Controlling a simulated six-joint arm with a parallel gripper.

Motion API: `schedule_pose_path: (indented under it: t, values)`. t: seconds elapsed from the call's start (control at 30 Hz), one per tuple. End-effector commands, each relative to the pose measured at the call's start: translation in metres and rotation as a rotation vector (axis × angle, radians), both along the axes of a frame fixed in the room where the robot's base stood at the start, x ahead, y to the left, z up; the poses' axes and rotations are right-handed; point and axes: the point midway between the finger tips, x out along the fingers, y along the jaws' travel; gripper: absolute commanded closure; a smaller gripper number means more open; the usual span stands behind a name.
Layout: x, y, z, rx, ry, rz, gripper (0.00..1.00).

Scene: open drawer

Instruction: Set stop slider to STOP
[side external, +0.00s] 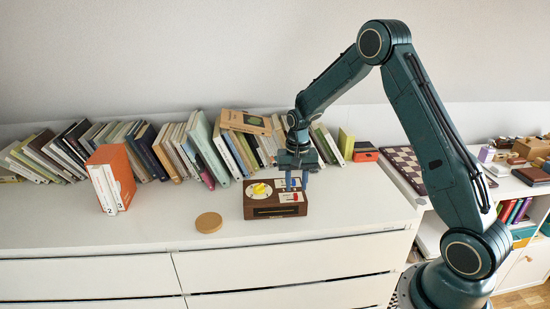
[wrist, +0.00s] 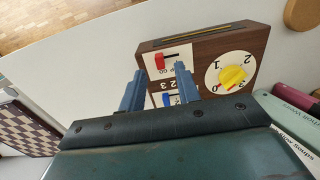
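A brown wooden box with controls (side external: 276,211) stands on the white dresser; it also shows upside down in the wrist view (wrist: 203,47). In the wrist view, a red slider knob (wrist: 160,61) sits at the left end of its dark slot, with small lettering beside it that I cannot fully read. A blue knob (wrist: 168,99) sits on another white panel, partly hidden by my fingers. A yellow dial (wrist: 232,77) is on a white numbered disc. My gripper (side external: 297,185) is above the slider side of the box, fingers apart and empty; its fingertips (wrist: 159,70) appear on either side of the red slider's panel.
A row of leaning books (side external: 205,150) stands behind the box. A round wooden disc (side external: 209,222) lies at its left, and an orange-and-white book set (side external: 111,180) stands farther left. A chessboard (side external: 405,168) is at the right. The dresser front is clear.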

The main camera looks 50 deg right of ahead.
Motion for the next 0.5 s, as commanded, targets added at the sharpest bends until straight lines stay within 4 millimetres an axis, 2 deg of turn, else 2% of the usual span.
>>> schedule_pose_path:
  t: [0.2,0.5]
  values:
    - [0.000,0.000,-0.024,0.000,0.001,0.000,0.67]
    - [0.000,0.000,-0.033,0.000,0.000,0.000,0.67]
